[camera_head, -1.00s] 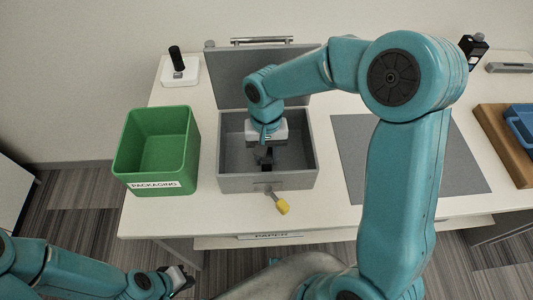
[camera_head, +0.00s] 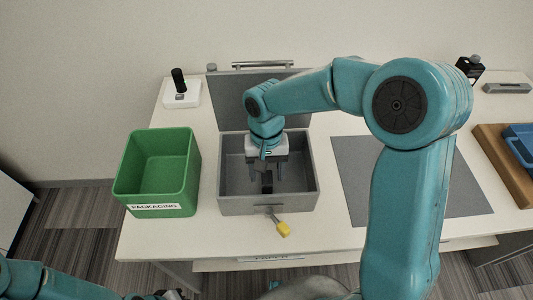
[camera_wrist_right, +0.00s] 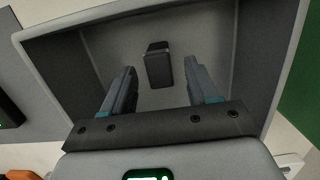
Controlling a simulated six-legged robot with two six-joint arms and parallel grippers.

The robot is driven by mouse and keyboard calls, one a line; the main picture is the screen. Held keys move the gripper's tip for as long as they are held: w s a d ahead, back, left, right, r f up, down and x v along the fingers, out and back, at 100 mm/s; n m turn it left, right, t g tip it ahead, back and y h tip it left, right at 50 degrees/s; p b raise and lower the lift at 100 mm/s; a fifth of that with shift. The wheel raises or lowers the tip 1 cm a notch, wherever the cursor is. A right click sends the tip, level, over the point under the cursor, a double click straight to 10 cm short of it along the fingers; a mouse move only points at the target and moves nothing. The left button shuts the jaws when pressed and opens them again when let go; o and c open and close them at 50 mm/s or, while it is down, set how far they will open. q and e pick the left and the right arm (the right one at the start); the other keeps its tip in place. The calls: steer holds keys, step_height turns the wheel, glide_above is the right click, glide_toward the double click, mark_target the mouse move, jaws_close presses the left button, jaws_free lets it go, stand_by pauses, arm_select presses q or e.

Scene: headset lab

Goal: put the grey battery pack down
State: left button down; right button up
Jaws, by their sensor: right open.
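The grey battery pack (camera_head: 267,183) is a small dark block on the floor of the grey open case (camera_head: 268,205). In the right wrist view the pack (camera_wrist_right: 158,68) lies on the case floor (camera_wrist_right: 205,38) between my fingers, with a gap on both sides. My right gripper (camera_head: 267,170) is open and empty, pointing down inside the case above the pack. My left gripper (camera_head: 170,295) shows only in part at the bottom edge of the head view, and its jaws cannot be made out.
A green packaging bin (camera_head: 158,175) stands left of the case. The case lid (camera_head: 225,95) is raised behind. A wooden tray (camera_head: 500,160) is farther right.

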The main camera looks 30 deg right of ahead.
step_height(320, 180, up, 10)
steer(key=w, duration=0.1)
steer(key=shift+d, duration=0.3)
steer(key=shift+w+f, duration=0.1)
steer(key=shift+f, duration=0.05)
